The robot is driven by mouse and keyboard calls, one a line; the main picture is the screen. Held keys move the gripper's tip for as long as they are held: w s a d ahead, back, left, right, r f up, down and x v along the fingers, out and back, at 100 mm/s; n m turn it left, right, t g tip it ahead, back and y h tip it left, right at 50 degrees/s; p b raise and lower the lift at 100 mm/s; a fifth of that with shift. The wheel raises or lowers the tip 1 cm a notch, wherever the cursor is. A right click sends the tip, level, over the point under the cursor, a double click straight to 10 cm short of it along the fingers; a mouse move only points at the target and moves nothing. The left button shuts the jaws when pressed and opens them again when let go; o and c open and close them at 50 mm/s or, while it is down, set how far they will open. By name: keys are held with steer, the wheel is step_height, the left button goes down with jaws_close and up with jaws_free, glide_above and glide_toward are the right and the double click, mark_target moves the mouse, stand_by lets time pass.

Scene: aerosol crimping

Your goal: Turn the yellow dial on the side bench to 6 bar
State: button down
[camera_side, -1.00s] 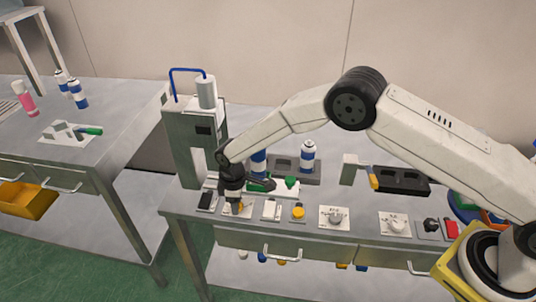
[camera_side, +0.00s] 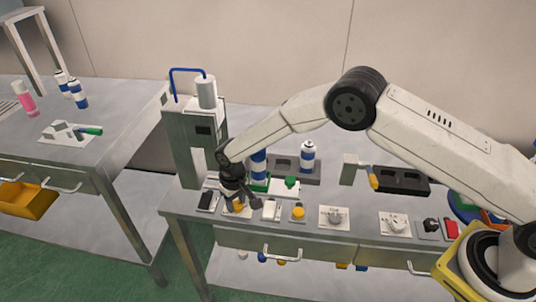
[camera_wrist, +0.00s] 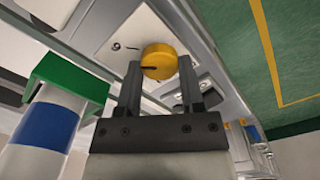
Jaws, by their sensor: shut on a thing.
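The yellow dial (camera_wrist: 158,55) sits on a pale plate (camera_wrist: 125,28) with small dark marks, too small to read as numbers. A dark pointer line crosses the dial's face. In the wrist view my gripper (camera_wrist: 159,66) has one dark finger on each side of the dial and is shut on it. In the side view my gripper (camera_side: 238,203) is low over the dial (camera_side: 238,208) at the bench's front left, hiding much of it. The dial's reading cannot be made out.
The press (camera_side: 190,145) stands just behind. A blue-and-white can (camera_side: 259,166) stands close by; a similar can is large at left in the wrist view (camera_wrist: 38,138), under a green part (camera_wrist: 68,78). Another yellow knob (camera_side: 298,213) and white-plated controls line the front edge to the right.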

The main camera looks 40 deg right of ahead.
mark_target(236, 204)
steer(key=shift+m, duration=0.4)
steer(key=shift+c, duration=1.1)
jaws_free()
steer(key=shift+r, duration=0.1)
steer(key=shift+r, duration=3.8)
